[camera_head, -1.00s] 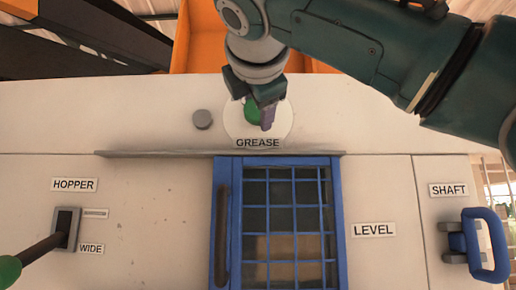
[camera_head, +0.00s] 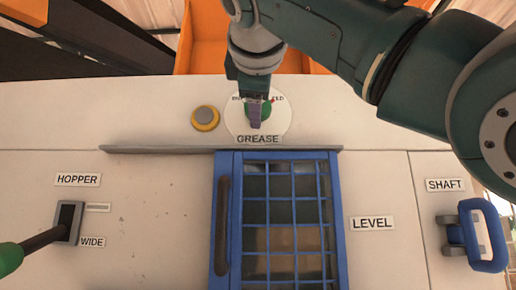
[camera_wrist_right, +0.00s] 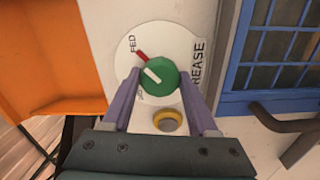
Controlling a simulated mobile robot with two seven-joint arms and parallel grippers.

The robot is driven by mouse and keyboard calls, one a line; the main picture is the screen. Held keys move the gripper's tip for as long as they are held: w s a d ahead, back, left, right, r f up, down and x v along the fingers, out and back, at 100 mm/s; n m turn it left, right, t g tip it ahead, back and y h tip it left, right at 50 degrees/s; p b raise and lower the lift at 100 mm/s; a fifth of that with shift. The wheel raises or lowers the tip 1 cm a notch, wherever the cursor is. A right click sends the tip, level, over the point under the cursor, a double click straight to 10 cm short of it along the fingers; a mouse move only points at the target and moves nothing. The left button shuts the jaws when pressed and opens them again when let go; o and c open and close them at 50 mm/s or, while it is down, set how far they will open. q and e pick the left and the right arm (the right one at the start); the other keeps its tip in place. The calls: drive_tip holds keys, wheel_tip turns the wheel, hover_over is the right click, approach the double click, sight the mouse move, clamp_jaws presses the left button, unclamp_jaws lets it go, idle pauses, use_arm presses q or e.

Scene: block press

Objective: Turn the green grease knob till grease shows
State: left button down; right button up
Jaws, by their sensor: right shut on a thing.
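The green grease knob (camera_head: 266,108) sits on a round white dial (camera_head: 284,122) above the GREASE label. In the right wrist view the knob (camera_wrist_right: 162,86) has a white pointer roughly in line with a red mark near the word FED. My right gripper (camera_wrist_right: 159,75) is shut on the knob, one purple finger on each side. A grey round plug (camera_head: 205,115) beside the dial has a yellow ring of grease (camera_head: 206,127) around it. This ring (camera_wrist_right: 170,125) also shows in the right wrist view. My left gripper is out of view.
A grey ledge (camera_head: 180,150) runs below the dial, above a blue barred door (camera_head: 230,220). A HOPPER lever (camera_head: 42,240) with a green ball is at left. A blue SHAFT handle (camera_head: 490,235) is at right. An orange hopper (camera_head: 205,50) stands behind.

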idle(0.4)
drive_tip(key=o, duration=1.4)
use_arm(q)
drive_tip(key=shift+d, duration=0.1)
